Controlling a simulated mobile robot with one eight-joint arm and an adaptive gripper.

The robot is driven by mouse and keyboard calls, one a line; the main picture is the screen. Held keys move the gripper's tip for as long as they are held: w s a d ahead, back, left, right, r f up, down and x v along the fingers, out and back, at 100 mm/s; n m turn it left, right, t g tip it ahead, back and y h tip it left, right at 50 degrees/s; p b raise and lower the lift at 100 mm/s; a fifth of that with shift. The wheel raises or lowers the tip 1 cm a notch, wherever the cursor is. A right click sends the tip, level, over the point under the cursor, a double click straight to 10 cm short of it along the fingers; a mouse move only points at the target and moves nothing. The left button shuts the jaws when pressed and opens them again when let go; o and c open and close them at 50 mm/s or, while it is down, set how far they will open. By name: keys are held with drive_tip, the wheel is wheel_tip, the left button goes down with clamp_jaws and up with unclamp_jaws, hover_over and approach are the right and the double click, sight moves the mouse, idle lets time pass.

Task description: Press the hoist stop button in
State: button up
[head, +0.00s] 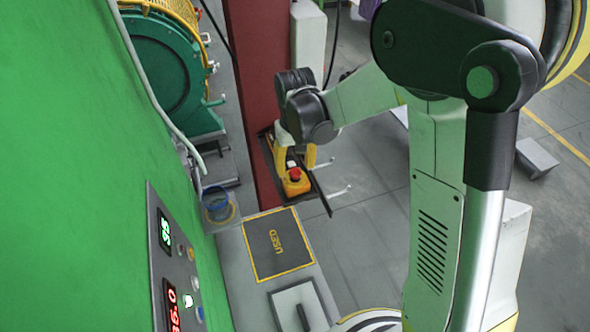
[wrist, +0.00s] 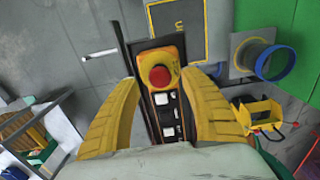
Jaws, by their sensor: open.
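The hoist stop button (wrist: 159,76) is a red round mushroom button on a yellow housing (wrist: 160,57). In the wrist view it sits between my two yellow fingers, near their tips. In the head view the red button (head: 293,172) and yellow housing (head: 297,188) show just below my gripper (head: 296,160). My gripper (wrist: 160,80) is open with nothing between its fingers that it grips. I cannot tell the exact gap between fingers and button, or whether the button is in.
A dark tray (head: 322,192) surrounds the housing beside a red column (head: 262,90). A dark mat (head: 276,244) lies nearby. A blue-rimmed cup (head: 217,204) stands by the green wall (head: 70,120). A control panel (head: 172,262) is at lower left.

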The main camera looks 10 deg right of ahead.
drive_tip(key=shift+f, duration=0.9)
clamp_jaws()
drive_tip(key=shift+f, duration=0.1)
drive_tip(key=shift+f+b, duration=0.5)
drive_tip(key=shift+b, duration=0.45)
drive_tip(key=shift+r, duration=0.1)
unclamp_jaws()
